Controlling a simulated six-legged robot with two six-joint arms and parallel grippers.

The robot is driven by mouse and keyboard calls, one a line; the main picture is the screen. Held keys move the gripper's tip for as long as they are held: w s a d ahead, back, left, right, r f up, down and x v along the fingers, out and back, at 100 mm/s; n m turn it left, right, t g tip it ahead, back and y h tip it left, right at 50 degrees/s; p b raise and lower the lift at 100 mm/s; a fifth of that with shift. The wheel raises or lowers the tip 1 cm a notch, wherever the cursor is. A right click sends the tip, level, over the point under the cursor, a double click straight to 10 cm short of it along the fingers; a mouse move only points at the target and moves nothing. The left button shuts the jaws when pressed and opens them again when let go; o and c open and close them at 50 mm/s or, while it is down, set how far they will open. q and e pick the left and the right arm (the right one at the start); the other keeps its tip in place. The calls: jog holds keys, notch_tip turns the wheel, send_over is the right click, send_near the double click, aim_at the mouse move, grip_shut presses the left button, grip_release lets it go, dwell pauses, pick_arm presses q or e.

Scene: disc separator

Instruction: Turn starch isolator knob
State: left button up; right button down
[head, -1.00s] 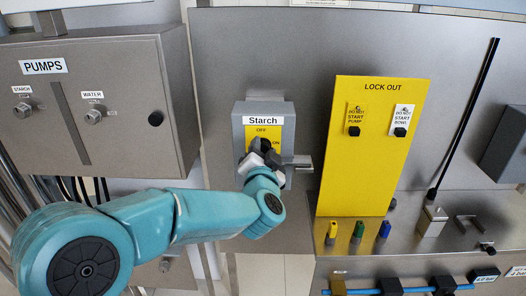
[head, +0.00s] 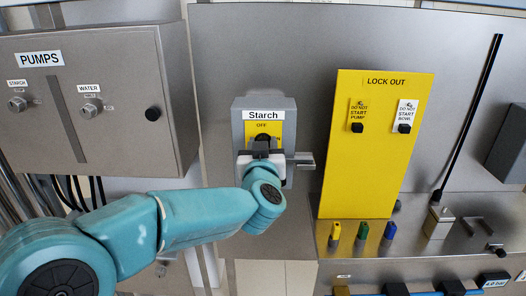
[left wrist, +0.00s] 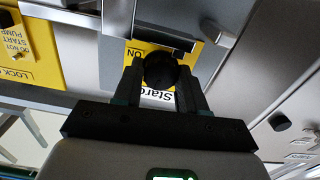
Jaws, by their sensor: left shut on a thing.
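The starch isolator is a grey box (head: 290,125) labelled "Starch" on the metal wall, with a yellow plate (head: 276,127) marked "OFF". Its black knob (head: 262,140) sits on that plate, partly hidden by my left gripper (head: 262,155). In the left wrist view the round black knob (left wrist: 160,68) lies between the two fingers of my left gripper (left wrist: 160,80), which is shut on it. "ON" shows on the yellow plate (left wrist: 133,54) there. My right gripper is not in view.
A grey box labelled "PUMPS" (head: 105,150) stands left of the isolator. A metal latch (head: 302,160) sticks out on the isolator's right. A yellow "LOCK OUT" board (head: 365,160) with tags is further right, above a metal shelf (head: 412,235) with coloured padlocks.

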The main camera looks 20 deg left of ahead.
pick_arm(q)
jog(key=shift+n+b, duration=0.35)
jog(key=shift+n, duration=0.45)
jog(key=shift+r, duration=0.1)
jog(key=o, duration=0.8)
jog(key=shift+s, duration=0.1)
jog(key=b+v, duration=0.2)
jog(key=v, duration=1.4)
jog(key=shift+s, duration=0.15)
